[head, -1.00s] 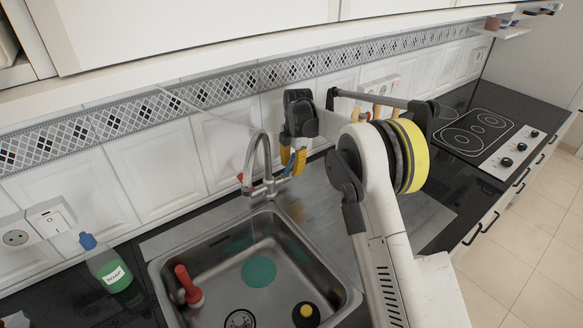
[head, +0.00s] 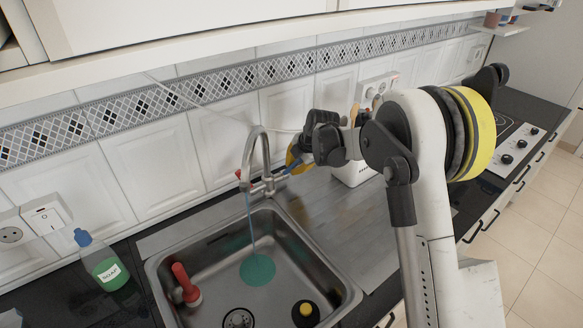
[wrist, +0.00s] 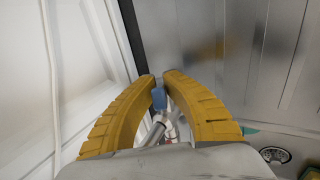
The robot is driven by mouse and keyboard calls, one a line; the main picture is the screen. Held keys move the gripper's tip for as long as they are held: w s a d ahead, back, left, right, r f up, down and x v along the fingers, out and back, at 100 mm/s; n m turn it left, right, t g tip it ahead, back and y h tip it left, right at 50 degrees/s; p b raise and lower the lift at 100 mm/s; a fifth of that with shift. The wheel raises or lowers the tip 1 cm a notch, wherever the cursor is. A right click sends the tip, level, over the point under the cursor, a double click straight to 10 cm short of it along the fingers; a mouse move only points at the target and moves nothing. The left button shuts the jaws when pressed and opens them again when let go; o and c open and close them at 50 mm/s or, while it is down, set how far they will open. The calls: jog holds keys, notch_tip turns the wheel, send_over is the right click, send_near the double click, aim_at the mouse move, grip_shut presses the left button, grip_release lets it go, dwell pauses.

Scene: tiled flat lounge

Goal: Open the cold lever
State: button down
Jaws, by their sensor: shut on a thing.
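The cold lever (head: 297,168) is the blue-tipped handle on the right side of the tap (head: 261,150). It also shows in the wrist view, where its blue tip (wrist: 159,97) lies between the yellow fingertips. A thin blue stream of water (head: 251,222) runs from the spout into the sink. A red hot lever (head: 238,174) is on the tap's left side.
The steel sink (head: 152,272) holds a red-handled plunger (head: 186,284), a green disc (head: 258,270) and a black and yellow item (head: 305,313). A soap bottle (head: 103,262) stands left. A white container (head: 352,175) stands behind my arm. The tiled wall is close behind the tap.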

jog(key=shift+s+f+t, duration=0.1)
jog(key=shift+t, duration=0.2)
jog(key=c, duration=1.5)
grip_release()
jog(key=shift+d, duration=0.1)
jog(key=v, duration=1.2)
jog(key=shift+d, duration=0.15)
